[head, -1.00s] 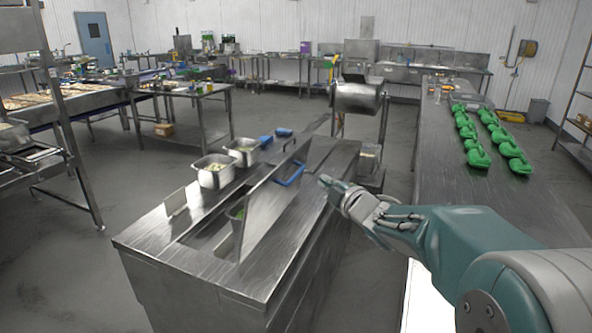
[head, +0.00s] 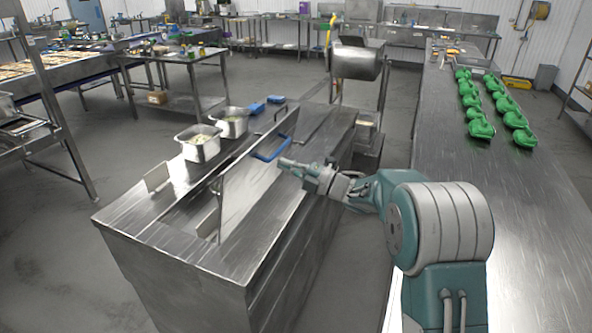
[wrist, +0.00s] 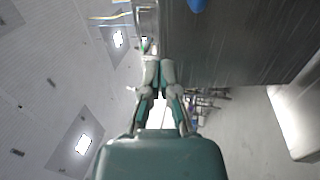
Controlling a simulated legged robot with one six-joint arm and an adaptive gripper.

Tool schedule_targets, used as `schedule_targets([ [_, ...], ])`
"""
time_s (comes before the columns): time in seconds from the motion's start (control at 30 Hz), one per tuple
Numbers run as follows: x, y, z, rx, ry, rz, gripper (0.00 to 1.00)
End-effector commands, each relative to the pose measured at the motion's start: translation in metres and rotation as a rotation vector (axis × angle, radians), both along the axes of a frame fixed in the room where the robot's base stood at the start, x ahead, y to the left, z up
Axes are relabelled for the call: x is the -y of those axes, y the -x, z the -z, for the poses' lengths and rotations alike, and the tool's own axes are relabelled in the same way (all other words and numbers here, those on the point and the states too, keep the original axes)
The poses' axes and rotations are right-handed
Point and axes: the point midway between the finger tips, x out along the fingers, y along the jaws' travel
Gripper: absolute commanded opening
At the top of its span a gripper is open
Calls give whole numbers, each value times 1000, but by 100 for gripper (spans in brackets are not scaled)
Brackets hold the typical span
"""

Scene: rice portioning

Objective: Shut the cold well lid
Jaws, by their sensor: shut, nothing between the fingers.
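The cold well lid (head: 245,190) is a flat metal panel standing steeply up from the steel counter (head: 165,235), with a blue handle (head: 272,150) on its right-hand face. A narrow part of the open well (head: 208,224) shows at the lid's near end; the lid hides most of it. My gripper (head: 284,163) is shut and empty, just right of the lid by the handle. I cannot tell whether it touches the handle. In the wrist view, the closed fingers (wrist: 158,88) point away from the camera with nothing between them.
Two metal pans (head: 198,143) (head: 230,122) with pale food stand behind the lid, near blue items (head: 257,108). A metal drum machine (head: 356,62) stands beyond the counter. A long steel table (head: 480,170) with green containers (head: 481,122) runs along the right.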

Motion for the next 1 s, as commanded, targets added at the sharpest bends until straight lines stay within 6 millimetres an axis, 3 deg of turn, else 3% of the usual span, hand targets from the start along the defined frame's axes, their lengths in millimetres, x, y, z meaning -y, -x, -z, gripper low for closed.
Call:
schedule_targets([
  [0.2,-42,-13,-8,0,1,-4,0],
  [0.4,-65,-22,-14,0,1,-1,0],
  [1.0,-75,-25,-17,-4,13,0,0],
])
